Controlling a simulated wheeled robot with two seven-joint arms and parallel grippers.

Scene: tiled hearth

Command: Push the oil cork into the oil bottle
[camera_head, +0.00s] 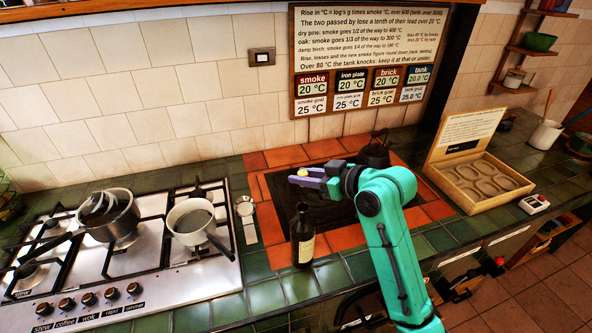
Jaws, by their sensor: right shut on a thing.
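The oil bottle (303,240) is dark with a pale label and stands upright on the counter at the front left edge of the orange tiles. My right gripper (304,177) is above the bottle's mouth and shut on the small yellowish oil cork (302,172). The cork is apart from the bottle, with a gap between the gripper and the bottle's neck. The fingers partly hide the cork. My left gripper is not in view.
A gas stove (150,262) with a steel pot (112,222) and a white saucepan (191,221) is at left. A dark kettle (374,153) stands behind my right arm. A wooden tray box (482,182) is at right. Green tiles near the bottle are clear.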

